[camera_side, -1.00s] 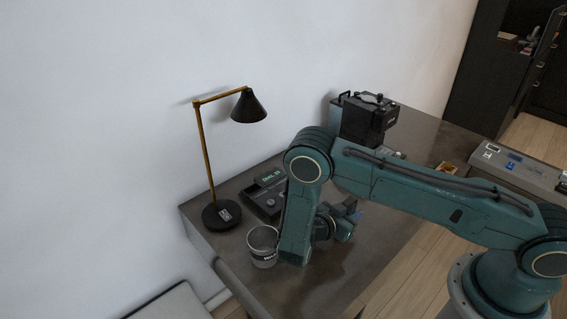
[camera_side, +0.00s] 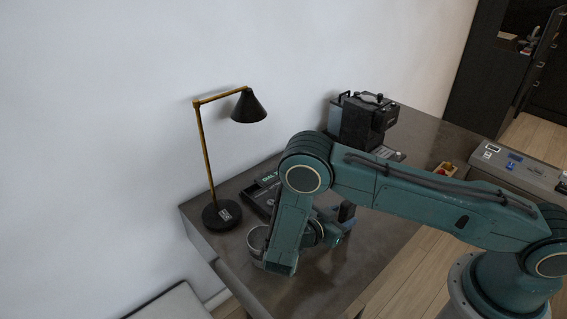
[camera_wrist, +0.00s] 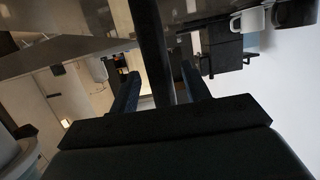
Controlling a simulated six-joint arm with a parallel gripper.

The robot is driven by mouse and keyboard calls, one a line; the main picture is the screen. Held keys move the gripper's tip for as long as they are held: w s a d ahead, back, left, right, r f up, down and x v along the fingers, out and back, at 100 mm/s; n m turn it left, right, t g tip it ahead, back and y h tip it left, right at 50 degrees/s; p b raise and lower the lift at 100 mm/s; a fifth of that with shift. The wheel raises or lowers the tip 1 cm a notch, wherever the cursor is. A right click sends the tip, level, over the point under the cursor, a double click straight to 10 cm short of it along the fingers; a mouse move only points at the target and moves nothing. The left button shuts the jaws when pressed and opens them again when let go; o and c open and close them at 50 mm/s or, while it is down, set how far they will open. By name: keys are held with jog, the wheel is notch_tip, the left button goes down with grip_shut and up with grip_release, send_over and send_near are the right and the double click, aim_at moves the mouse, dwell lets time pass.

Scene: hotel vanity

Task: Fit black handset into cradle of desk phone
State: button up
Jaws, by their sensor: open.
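The black desk phone (camera_side: 259,201) sits on the desk near the lamp in the side view, its right part hidden behind my arm. My gripper (camera_side: 344,214) is low over the desk, to the right of the phone, and mostly hidden by my wrist. In the wrist view my gripper (camera_wrist: 160,90) has its two fingers apart. A long dark bar (camera_wrist: 151,45) runs between them, with a gap on each side. I cannot tell whether this bar is the handset. The handset cannot be made out in the side view.
A brass lamp with a black base (camera_side: 221,215) stands left of the phone. A metal cup (camera_side: 256,240) is partly behind my arm. A black machine (camera_side: 362,122) stands at the back. A small box (camera_side: 445,170) is at the right. The front desk surface is clear.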

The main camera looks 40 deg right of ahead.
jog(key=v, duration=0.7)
dwell(0.4)
jog(key=shift+r, duration=0.15)
jog(key=s+d+r+n+y, duration=0.15)
jog(key=r+n+y, duration=0.3)
jog(key=r, duration=0.65)
jog(key=s+d+r+n+y, duration=0.1)
jog(key=d+r+n+y, duration=0.3)
jog(key=r, duration=0.7)
jog(key=s+r+n+t+y, duration=0.5)
jog(key=s+r+n, duration=0.3)
jog(key=s, duration=0.7)
jog(key=shift+r+y, duration=0.45)
jog(key=shift+r, duration=0.4)
jog(key=shift+o, duration=0.4)
jog(key=shift+s+a+n+t, duration=0.3)
jog(key=shift+s+a+n, duration=0.1)
jog(key=shift+s+n, duration=0.4)
